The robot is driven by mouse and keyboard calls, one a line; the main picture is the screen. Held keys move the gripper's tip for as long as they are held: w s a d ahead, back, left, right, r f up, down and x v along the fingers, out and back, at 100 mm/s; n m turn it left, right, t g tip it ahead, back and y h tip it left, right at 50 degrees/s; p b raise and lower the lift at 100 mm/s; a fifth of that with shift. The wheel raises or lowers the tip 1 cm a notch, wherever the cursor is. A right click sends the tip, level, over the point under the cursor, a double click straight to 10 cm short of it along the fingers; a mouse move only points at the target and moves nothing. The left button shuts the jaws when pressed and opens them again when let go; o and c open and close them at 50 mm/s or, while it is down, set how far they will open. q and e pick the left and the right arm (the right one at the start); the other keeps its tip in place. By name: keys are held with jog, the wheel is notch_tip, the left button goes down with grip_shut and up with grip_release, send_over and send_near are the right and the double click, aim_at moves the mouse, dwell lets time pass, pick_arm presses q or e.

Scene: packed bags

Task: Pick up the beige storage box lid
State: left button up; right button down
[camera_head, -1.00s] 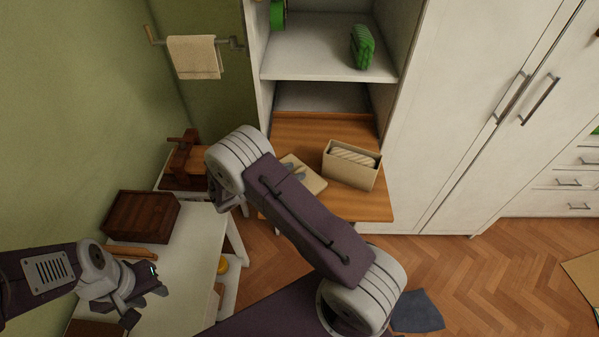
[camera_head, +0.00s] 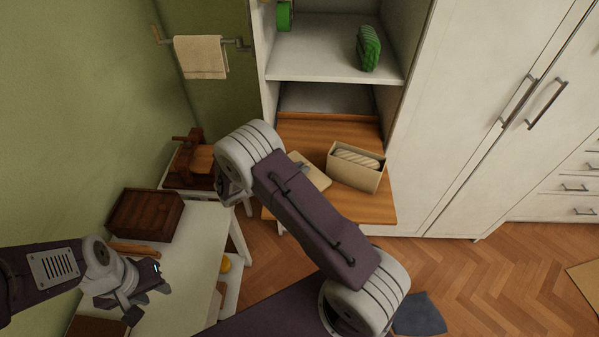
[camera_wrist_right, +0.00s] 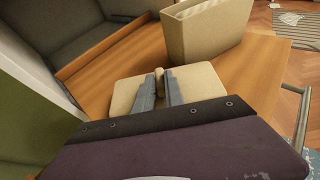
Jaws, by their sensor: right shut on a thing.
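The beige storage box lid (camera_wrist_right: 204,80) is a flat panel with a small knob (camera_wrist_right: 165,77), beside the open beige box on the wooden surface. In the right wrist view the grey fingers of my right gripper (camera_wrist_right: 160,86) are shut on the knob, one on each side. In the head view part of the lid (camera_head: 316,172) shows left of the box, and my arm hides the right gripper. I cannot tell whether the lid touches the wood. My left gripper (camera_head: 142,288) is open and empty over the white bench at lower left.
The open beige storage box (camera_head: 350,178) holds a striped, rolled item and stands right beside the lid. The wooden surface (camera_head: 376,208) has free room at its front. White cabinet doors (camera_head: 455,140) stand to the right. A brown wooden box (camera_head: 145,214) sits on the white bench (camera_head: 195,250).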

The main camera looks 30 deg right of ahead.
notch_tip(320, 180, up, 16)
jog(key=p, duration=0.1)
